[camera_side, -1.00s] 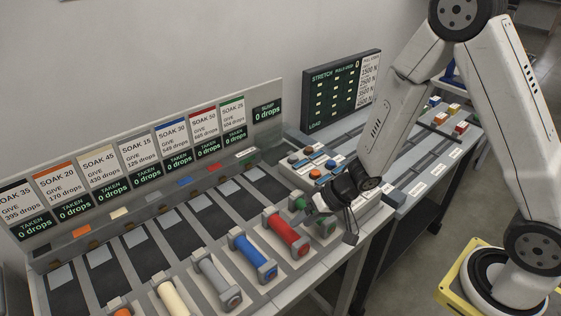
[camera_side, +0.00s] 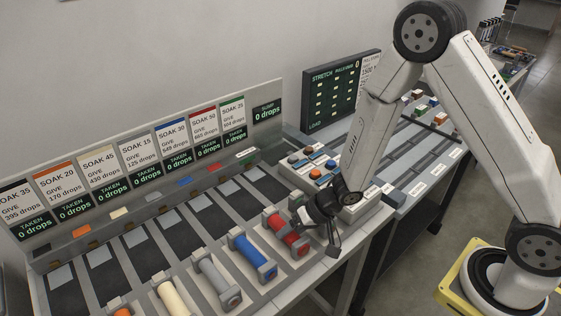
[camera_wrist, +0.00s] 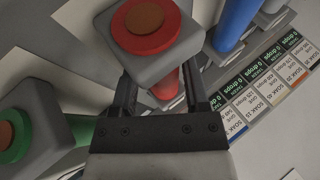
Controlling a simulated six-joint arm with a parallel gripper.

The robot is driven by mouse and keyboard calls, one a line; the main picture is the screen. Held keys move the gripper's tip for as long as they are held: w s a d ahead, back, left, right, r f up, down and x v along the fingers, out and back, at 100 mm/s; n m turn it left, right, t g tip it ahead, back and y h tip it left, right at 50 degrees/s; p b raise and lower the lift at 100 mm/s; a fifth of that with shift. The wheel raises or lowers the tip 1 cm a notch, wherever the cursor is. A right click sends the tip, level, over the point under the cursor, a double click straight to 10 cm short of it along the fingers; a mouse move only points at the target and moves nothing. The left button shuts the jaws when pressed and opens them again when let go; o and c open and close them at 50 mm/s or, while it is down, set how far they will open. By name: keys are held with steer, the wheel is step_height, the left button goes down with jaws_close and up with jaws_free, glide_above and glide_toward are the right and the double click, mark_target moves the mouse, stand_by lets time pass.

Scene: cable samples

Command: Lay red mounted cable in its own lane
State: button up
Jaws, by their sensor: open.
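The red mounted cable (camera_side: 288,236), a red cylinder between grey end blocks, lies at the front end of its row on the bench. My gripper (camera_side: 318,234) is over its near right end, partly hiding it. In the wrist view my open fingers (camera_wrist: 162,88) stand on either side of the red cable's body, just behind its large grey end block (camera_wrist: 160,38) with a red ring. I cannot tell whether they touch it. The dark lane (camera_side: 243,205) in line with the red marker (camera_side: 213,168) is empty.
The blue cable (camera_side: 245,250) lies to the left, with grey (camera_side: 212,277) and cream (camera_side: 170,297) ones beyond. The green cable (camera_wrist: 45,128) is close beside my gripper. A button box (camera_side: 325,172) and the signboard (camera_side: 150,155) stand behind.

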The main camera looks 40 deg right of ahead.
jaws_close()
steer(key=shift+r, duration=0.2)
steer(key=shift+r, duration=4.85)
